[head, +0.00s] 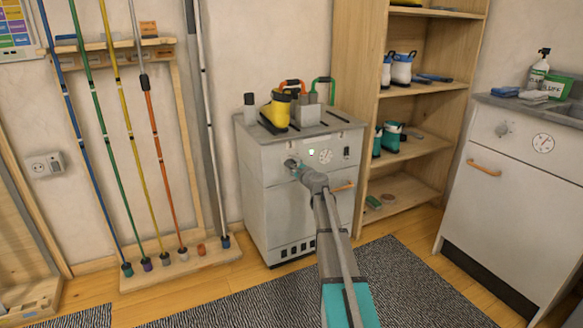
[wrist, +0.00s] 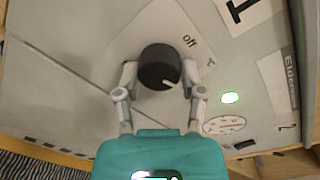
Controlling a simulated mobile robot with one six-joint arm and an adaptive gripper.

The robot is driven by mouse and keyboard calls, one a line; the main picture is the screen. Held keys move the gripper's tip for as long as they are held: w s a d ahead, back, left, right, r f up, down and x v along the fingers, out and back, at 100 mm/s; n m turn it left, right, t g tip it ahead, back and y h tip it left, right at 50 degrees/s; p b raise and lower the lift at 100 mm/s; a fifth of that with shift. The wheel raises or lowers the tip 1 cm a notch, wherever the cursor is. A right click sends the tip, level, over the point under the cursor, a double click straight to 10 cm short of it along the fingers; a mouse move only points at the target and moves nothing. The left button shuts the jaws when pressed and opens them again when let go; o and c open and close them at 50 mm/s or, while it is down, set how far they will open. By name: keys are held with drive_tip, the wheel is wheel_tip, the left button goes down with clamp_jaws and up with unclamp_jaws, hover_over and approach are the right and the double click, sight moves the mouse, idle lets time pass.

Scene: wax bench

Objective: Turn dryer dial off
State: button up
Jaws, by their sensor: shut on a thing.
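The dryer (head: 265,205) is a grey-white cabinet against the wall, with a lit green lamp (wrist: 230,98) and a round gauge (wrist: 224,125) on its front. The black dial (wrist: 158,66) shows in the wrist view, its white mark pointing down and to the right. The word "off" is printed above and right of it, so the mark is not at that word. My gripper (wrist: 159,72) is shut on the dial, one finger on each side. In the head view my gripper (head: 296,168) covers most of the dial.
Coloured poles in a wooden rack (head: 180,270) are at the left. A wooden shelf (head: 420,142) with boots and a white sink cabinet (head: 500,208) are at the right. A striped mat (head: 410,270) lies on the floor.

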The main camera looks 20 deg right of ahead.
drive_tip(key=n, duration=0.6)
drive_tip(key=shift+a+r+n+h, duration=0.1)
drive_tip(key=shift+n+h, duration=0.2)
drive_tip(key=shift+n, duration=0.1)
drive_tip(key=n, duration=0.3)
drive_tip(key=shift+n, duration=0.3)
drive_tip(key=shift+a+n, duration=0.1)
drive_tip(key=shift+n, duration=1.5)
drive_tip(key=shift+h, duration=0.4)
drive_tip(key=o, duration=1.2)
drive_tip(key=shift+c, duration=0.2)
drive_tip(key=shift+s, duration=0.1)
